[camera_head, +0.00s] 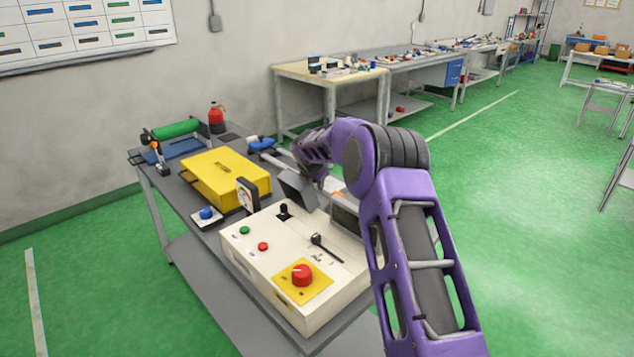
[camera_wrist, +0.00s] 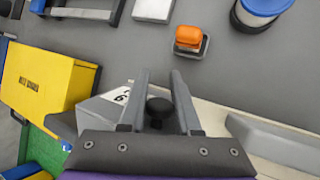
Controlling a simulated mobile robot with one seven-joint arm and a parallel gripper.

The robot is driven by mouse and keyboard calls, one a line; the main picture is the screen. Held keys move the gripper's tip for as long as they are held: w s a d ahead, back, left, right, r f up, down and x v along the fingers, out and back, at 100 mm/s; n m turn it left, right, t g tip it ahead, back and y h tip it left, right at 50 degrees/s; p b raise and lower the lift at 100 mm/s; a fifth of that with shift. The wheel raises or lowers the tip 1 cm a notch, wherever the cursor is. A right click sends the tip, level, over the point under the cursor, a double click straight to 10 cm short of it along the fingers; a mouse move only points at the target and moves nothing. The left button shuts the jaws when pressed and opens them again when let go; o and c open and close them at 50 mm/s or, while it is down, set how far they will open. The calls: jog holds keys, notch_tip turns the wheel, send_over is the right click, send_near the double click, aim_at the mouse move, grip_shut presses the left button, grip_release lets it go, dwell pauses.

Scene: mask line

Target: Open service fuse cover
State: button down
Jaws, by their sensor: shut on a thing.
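The cream control box (camera_head: 262,231) stands on the near end of the grey bench. I cannot tell for sure which part is the fuse cover. In the wrist view, my gripper (camera_wrist: 160,76) has its two fingers on either side of a round black knob (camera_wrist: 160,106) and is shut on it. A grey part with a white label (camera_wrist: 122,96) is just left of the fingers. In the head view my purple arm hides the gripper's contact.
The box top carries a green button (camera_head: 244,230), a red button (camera_head: 263,246), a black lever (camera_head: 325,248) and a red stop knob (camera_head: 302,275). A yellow case (camera_head: 226,176) stands behind it to the left. An orange-topped part (camera_wrist: 189,38) lies beyond my fingers.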

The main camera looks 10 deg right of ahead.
jog(key=shift+s+f, duration=0.3)
jog(key=shift+f, duration=0.35)
jog(key=c, duration=0.6)
grip_release()
jog(key=shift+w, duration=0.1)
jog(key=v, duration=1.7)
jog(key=shift+r, duration=0.4)
